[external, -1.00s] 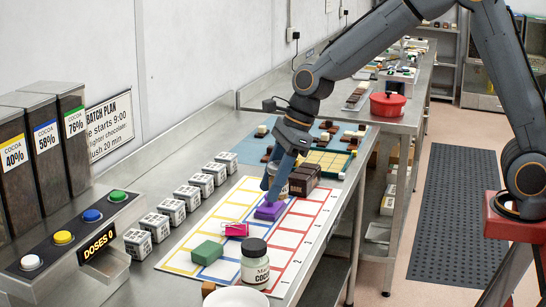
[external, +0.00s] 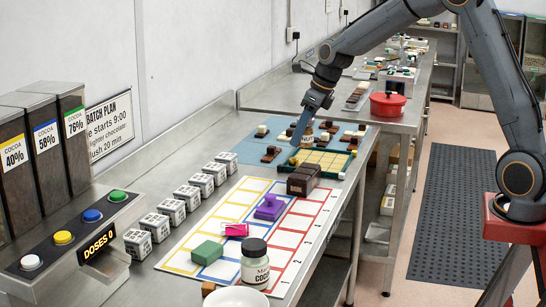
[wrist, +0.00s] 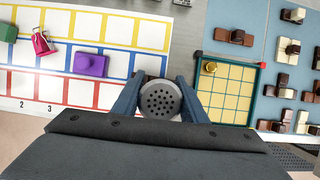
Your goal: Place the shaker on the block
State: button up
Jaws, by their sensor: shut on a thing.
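My gripper (wrist: 160,100) is shut on the shaker (wrist: 161,97), whose round grey perforated top faces the wrist camera. In the external view my gripper (external: 302,135) is raised near the yellow-gridded tray, with the shaker partly hidden at its tips. A green block (external: 207,252) lies on the sheet, also at the wrist view's left edge (wrist: 7,31). A purple knobbed piece (external: 269,207) lies between them.
The gridded sheet (external: 230,211) also bears a pink clip (external: 236,230) and a lidded jar (external: 255,264). Several white cubes (external: 187,197) line its left side. The green-framed yellow tray (wrist: 226,93) and blue mat (wrist: 262,62) with brown pieces are close to the gripper.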

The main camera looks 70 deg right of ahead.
jog(key=shift+f+p, duration=0.6)
jog(key=shift+f, duration=3)
jog(key=o, duration=1.1)
jog(key=shift+f, duration=0.15)
